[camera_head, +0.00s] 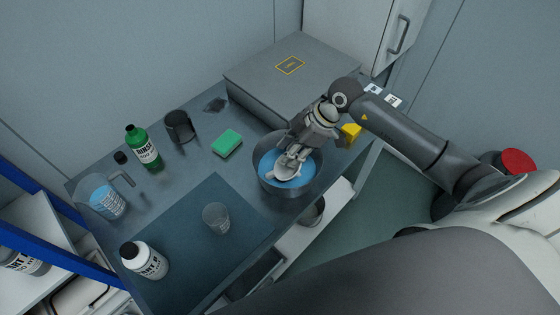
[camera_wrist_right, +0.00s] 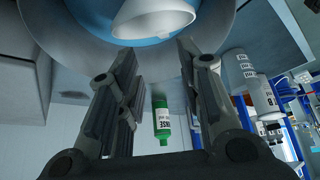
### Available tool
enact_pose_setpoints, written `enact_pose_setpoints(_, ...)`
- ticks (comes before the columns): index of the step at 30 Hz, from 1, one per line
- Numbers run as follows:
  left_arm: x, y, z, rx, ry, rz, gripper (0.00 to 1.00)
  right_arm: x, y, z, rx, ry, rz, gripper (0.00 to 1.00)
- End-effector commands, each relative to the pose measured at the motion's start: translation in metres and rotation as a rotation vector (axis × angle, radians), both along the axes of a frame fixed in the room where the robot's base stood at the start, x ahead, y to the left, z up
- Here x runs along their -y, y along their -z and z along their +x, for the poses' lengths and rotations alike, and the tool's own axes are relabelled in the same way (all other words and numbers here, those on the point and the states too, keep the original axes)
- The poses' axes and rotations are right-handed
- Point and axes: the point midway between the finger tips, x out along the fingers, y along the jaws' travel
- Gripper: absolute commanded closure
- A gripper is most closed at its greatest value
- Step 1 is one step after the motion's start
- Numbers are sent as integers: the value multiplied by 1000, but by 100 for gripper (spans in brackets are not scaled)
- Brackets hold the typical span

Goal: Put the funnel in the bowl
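The grey metal bowl (camera_head: 268,184) stands near the table's right edge and holds blue liquid (camera_head: 304,170). The white funnel (camera_head: 286,172) is inside the bowl, tilted, and partly hidden under my right gripper (camera_head: 290,156). In the right wrist view, the funnel (camera_wrist_right: 158,18) lies just beyond the two spread fingertips of my right gripper (camera_wrist_right: 157,48), with a gap between them. The bowl (camera_wrist_right: 245,45) also shows there behind the fingers. My left gripper is in neither view.
A large grey case (camera_head: 290,72) stands behind the bowl, with a yellow block (camera_head: 350,132) to the right. A green sponge (camera_head: 227,142), dark cup (camera_head: 180,127), green bottle (camera_head: 142,147), blue-filled jug (camera_head: 105,199), clear beaker (camera_head: 216,217) and white bottle (camera_head: 145,260) stand left.

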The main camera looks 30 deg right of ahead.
Motion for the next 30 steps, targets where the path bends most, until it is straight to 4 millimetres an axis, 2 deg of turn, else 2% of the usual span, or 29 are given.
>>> enact_pose_setpoints(3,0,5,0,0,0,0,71,10,-17,-4,2,0,-3,66)
enact_pose_setpoints(9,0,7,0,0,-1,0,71,17,-34,-9,-1,0,-1,66)
enact_pose_setpoints(26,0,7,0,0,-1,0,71,17,-36,-9,0,-1,1,66)
enact_pose_setpoints(28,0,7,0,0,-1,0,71,12,-37,-9,10,-12,17,66)
enact_pose_setpoints(30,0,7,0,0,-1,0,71,-3,-40,-9,43,-42,68,66)
